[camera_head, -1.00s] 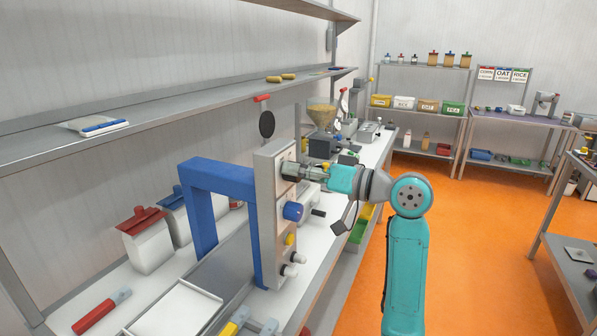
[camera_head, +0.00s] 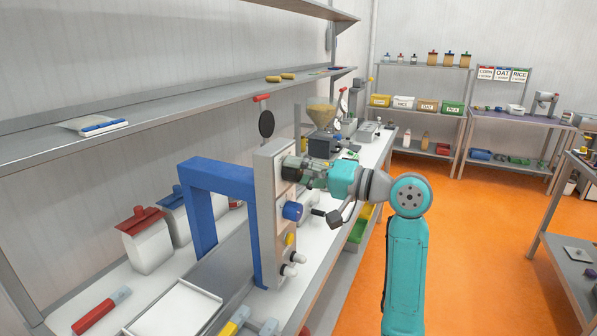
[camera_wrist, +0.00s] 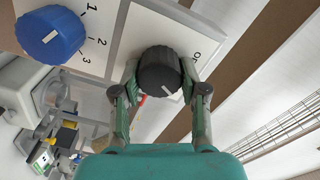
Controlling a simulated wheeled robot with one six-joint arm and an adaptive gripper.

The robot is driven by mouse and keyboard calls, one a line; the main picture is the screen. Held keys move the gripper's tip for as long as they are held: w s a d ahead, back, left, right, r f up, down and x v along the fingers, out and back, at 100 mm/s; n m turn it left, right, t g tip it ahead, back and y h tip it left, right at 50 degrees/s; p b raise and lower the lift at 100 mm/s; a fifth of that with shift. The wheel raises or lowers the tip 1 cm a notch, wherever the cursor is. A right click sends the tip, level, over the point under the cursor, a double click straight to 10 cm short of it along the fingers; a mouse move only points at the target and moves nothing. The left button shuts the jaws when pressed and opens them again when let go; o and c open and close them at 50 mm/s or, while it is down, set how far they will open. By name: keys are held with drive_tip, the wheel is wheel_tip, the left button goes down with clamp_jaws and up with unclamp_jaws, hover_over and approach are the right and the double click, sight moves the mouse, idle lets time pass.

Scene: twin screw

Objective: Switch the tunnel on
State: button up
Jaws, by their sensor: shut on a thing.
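The tunnel is a blue arch (camera_head: 222,178) with a grey control panel (camera_head: 265,195) on its near side, standing on the bench. In the wrist view a round black knob (camera_wrist: 159,72) sits on a white plate with an "on" label beside it. A short white mark shows on the knob's face. My gripper (camera_wrist: 158,75) is shut on this knob, one finger on each side. In the head view my gripper (camera_head: 296,168) is at the upper part of the panel and hides most of the knob. A blue knob (camera_wrist: 48,35) numbered 1, 2, 3 is beside it.
Below the blue knob the panel has a yellow button (camera_head: 289,239) and white-tipped parts (camera_head: 296,257). A white tray (camera_head: 172,308) and a red-handled tool (camera_head: 97,313) lie in front. A red-lidded canister (camera_head: 145,240) stands left. The orange floor (camera_head: 465,240) at right is clear.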

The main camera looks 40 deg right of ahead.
idle(0.3)
drive_tip(key=o, duration=1.1)
drive_tip(key=shift+o, duration=0.2)
drive_tip(key=v, duration=1.2)
